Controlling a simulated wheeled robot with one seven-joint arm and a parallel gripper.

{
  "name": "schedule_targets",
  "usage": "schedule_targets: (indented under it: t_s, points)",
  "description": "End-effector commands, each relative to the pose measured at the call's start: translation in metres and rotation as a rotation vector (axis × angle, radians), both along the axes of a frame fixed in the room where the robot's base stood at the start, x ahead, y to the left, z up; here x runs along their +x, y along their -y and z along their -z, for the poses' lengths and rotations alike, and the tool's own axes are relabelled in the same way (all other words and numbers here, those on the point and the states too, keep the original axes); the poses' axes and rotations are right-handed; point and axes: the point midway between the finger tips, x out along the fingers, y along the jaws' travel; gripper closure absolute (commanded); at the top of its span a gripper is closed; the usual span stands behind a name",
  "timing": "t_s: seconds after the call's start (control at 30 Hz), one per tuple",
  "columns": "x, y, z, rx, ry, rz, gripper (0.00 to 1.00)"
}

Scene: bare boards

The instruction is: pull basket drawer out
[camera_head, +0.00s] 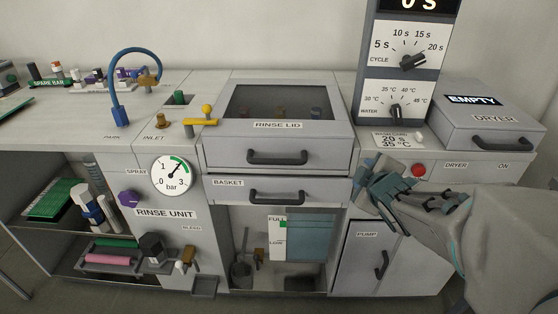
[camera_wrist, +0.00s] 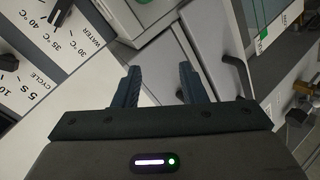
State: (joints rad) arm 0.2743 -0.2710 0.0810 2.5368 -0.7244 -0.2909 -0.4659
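The basket drawer (camera_head: 333,190) is a grey front labelled BASKET, below the rinse lid in the head view. It looks closed, flush under the lid. Its dark bar handle (camera_head: 277,196) is at the middle of the front. My gripper (camera_head: 372,189) is to the right of the drawer, near the corner above the pump door, and apart from the handle. In the wrist view my gripper (camera_wrist: 160,85) has its two fingers spread with nothing between them. The drawer handle cannot be made out in the wrist view.
The rinse lid (camera_head: 230,155) with its own handle (camera_head: 277,158) is directly above. The pump door (camera_head: 352,262) is below right. A red button (camera_head: 418,170) and the dryer (camera_head: 490,135) are to the right. A pressure gauge (camera_head: 171,176) is to the left.

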Motion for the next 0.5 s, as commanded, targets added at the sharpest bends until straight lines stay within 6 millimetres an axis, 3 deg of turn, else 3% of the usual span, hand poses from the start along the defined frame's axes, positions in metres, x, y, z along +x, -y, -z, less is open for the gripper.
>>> schedule_targets:
  t_s: [0.03,0.23,0.5]
  points:
    - [0.005,-0.005,0.031,-0.033,0.03,-0.067,0.62]
    - [0.013,-0.039,0.084,-0.144,0.179,-0.376,0.62]
    - [-0.005,-0.081,0.139,-0.187,0.361,-0.719,0.62]
